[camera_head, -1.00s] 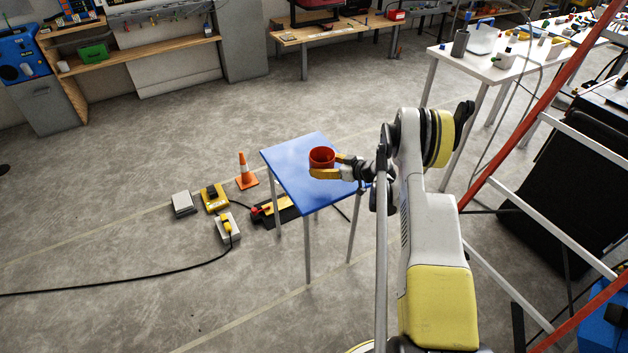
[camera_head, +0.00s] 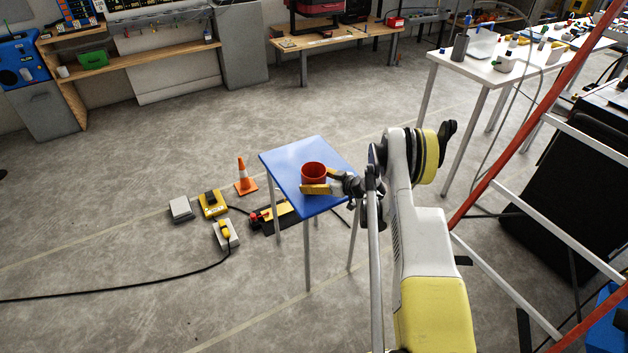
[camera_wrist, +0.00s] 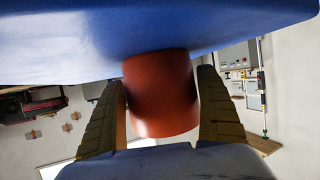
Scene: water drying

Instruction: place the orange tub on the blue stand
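The orange tub (camera_head: 313,172) is upright over the blue stand (camera_head: 290,157), toward its near side. My gripper (camera_head: 326,181) reaches in from the right, with one yellow finger in front of the tub and the other behind it. In the wrist view the tub (camera_wrist: 162,95) lies between the two fingers (camera_wrist: 163,105), close against both. The blue stand's top (camera_wrist: 60,45) fills the upper part of that view, and the tub's far end is right at it. Whether the tub touches the surface or is just clear of it is hard to tell.
An orange cone (camera_head: 246,178) and yellow and grey boxes (camera_head: 213,204) stand on the floor left of the stand. A cable (camera_head: 130,287) crosses the floor. A white table (camera_head: 490,72) with several items is at the back right. Red and white frame bars (camera_head: 530,120) are on the right.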

